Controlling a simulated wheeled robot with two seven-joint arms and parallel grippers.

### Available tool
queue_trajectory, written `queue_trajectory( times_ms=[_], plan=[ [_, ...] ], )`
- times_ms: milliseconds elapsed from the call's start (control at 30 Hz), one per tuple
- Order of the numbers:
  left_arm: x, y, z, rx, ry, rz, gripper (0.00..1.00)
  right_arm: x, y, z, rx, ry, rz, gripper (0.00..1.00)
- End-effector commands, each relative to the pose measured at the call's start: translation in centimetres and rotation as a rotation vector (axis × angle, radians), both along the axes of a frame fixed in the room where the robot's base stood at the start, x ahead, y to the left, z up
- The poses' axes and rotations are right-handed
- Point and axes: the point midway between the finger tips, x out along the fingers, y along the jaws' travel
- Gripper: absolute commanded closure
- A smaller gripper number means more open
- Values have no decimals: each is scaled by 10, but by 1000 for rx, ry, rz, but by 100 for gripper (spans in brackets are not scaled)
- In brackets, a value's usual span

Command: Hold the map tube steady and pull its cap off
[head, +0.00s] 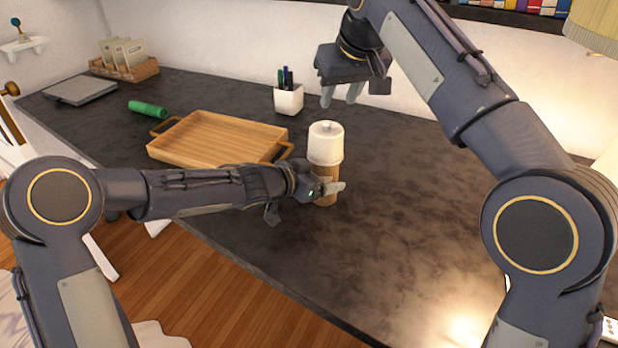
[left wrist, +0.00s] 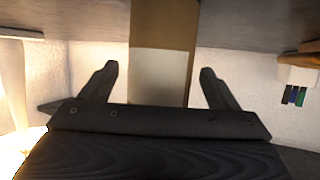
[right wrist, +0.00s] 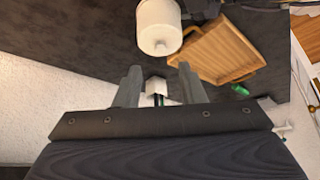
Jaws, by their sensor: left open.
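The map tube (head: 325,170) stands upright on the dark worktop, with a tan body and a white cap (head: 326,142) on top, which has a small knob. My left gripper (head: 326,188) is open at the tan body, low on the tube. In the left wrist view the tube body (left wrist: 165,25) shows between the spread fingers, with gaps on both sides. My right gripper (head: 342,96) is open and empty, above and behind the tube. In the right wrist view the white cap (right wrist: 158,25) is beyond its fingers, apart from them.
A wooden tray (head: 215,137) lies just left of the tube. A white pen cup (head: 288,99) stands behind it. A green cylinder (head: 148,109), a grey slab (head: 80,90) and a card rack (head: 125,70) are farther left. The worktop right of the tube is clear.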

Motion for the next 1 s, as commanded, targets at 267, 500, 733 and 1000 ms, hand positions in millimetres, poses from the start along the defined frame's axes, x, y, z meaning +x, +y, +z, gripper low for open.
queue_trajectory(
  times_ms=[267, 500, 733, 1000],
  plan=[
    [7, -7, -5, 2, 0, 1, 17, 0, 0, 0, 0, 0, 0, 64],
    [7, -7, -4, 2, 0, 1, 29, 0, 0, 0, 0, 0, 0, 64],
    [7, -7, -4, 2, 0, 1, 59, 0, 0, 0, 0, 0, 0, 64],
    [7, -7, -4, 2, 0, 1, 66, 5, 2, 1, -10, 25, -19, 36]
  ],
)
